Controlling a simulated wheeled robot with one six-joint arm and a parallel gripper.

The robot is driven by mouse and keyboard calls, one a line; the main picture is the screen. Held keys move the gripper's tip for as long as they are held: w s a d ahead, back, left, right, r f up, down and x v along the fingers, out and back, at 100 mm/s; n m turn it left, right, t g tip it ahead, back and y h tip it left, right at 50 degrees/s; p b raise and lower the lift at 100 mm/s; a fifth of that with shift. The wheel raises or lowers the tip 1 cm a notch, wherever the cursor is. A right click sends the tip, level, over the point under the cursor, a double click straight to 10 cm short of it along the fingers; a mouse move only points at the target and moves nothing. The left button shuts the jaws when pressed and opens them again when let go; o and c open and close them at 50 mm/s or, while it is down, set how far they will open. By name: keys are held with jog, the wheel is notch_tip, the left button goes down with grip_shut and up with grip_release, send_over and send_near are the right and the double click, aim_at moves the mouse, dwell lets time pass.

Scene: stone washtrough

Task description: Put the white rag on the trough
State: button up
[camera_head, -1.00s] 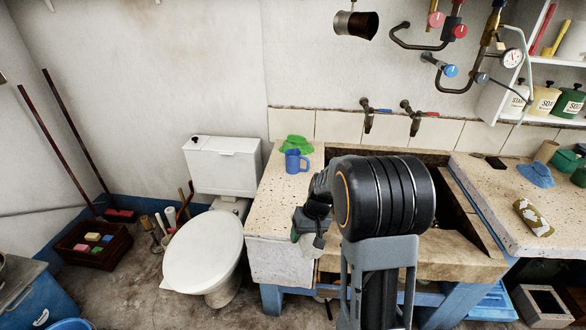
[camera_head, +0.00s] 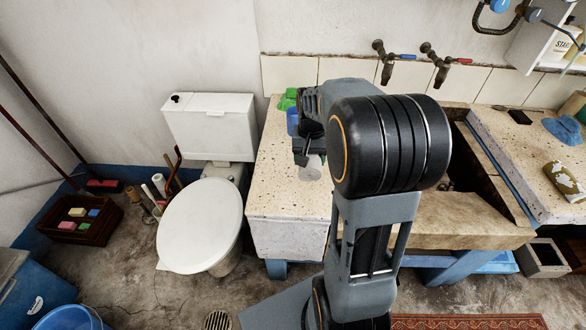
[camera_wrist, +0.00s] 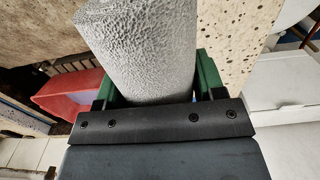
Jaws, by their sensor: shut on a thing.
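The white rag is a rolled, rough whitish-grey cylinder (camera_wrist: 140,45), filling the lower middle of the wrist view up to the top edge. My gripper (camera_wrist: 155,88) is shut on it, with green fingers on both sides. In the head view the end of the rag (camera_head: 311,170) shows below my gripper (camera_head: 310,152), over the right part of the speckled left slab of the trough. The stone trough (camera_head: 470,215) has a sunken basin partly hidden behind my arm. Whether the rag touches the slab, I cannot tell.
A blue mug (camera_head: 292,122) and a green cloth (camera_head: 287,100) are on the slab behind my gripper. The slab's front left part is clear. A toilet (camera_head: 200,225) stands left. Taps (camera_head: 440,70) are on the wall. A blue cloth (camera_head: 563,130) and a patterned roll (camera_head: 566,179) lie right.

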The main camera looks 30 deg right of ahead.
send_over(293, 179)
notch_tip(293, 179, down, 6)
jog(key=shift+f+b, duration=0.3)
jog(key=shift+f, duration=1.25)
jog(key=shift+f, duration=0.1)
jog(key=shift+f, duration=0.15)
jog(key=o, duration=1)
